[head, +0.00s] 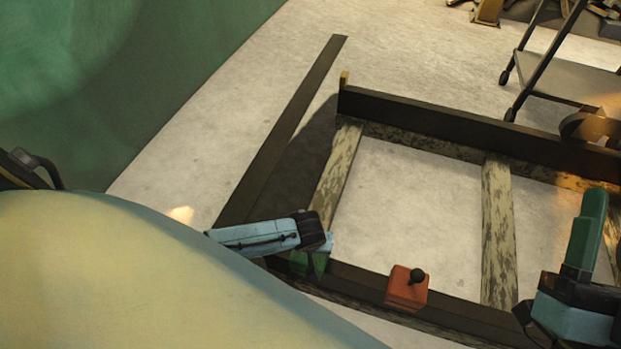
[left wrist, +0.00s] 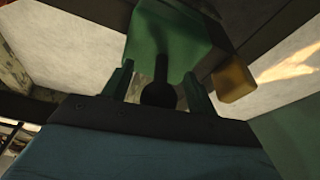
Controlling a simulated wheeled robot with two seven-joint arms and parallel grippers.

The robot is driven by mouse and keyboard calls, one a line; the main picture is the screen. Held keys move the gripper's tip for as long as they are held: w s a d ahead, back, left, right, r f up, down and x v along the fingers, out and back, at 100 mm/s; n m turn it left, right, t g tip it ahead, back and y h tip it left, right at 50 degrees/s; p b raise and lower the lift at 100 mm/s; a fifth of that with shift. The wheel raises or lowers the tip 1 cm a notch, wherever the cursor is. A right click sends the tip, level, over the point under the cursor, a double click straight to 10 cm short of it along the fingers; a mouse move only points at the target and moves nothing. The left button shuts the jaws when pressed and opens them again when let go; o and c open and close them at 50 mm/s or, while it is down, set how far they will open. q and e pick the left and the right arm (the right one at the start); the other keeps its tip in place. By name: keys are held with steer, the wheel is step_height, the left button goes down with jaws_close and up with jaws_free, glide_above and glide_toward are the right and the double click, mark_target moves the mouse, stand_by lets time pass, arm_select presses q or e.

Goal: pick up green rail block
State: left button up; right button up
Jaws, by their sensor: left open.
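The green rail block (head: 300,264) sits on the dark near rail, partly hidden under my left gripper (head: 322,246). In the left wrist view the green block (left wrist: 172,35) fills the top middle, with a black knob (left wrist: 160,85) standing out from it. My left gripper (left wrist: 158,72) is open, with one green finger on each side of the knob. I cannot tell whether the fingers touch it. My right gripper (head: 594,200) is at the right edge with its green fingers pointing up; whether they are apart does not show.
An orange block (head: 403,290) with a black knob sits on the same rail, to the right. Worn crosspieces (head: 497,230) run to a dark far rail (head: 440,112). A yellow block (left wrist: 235,82) shows in the left wrist view.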

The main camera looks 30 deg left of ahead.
arm_select(q)
steer(key=shift+f, duration=0.2)
jaws_close()
stand_by(0.4)
stand_by(0.9)
steer(key=shift+w, duration=0.1)
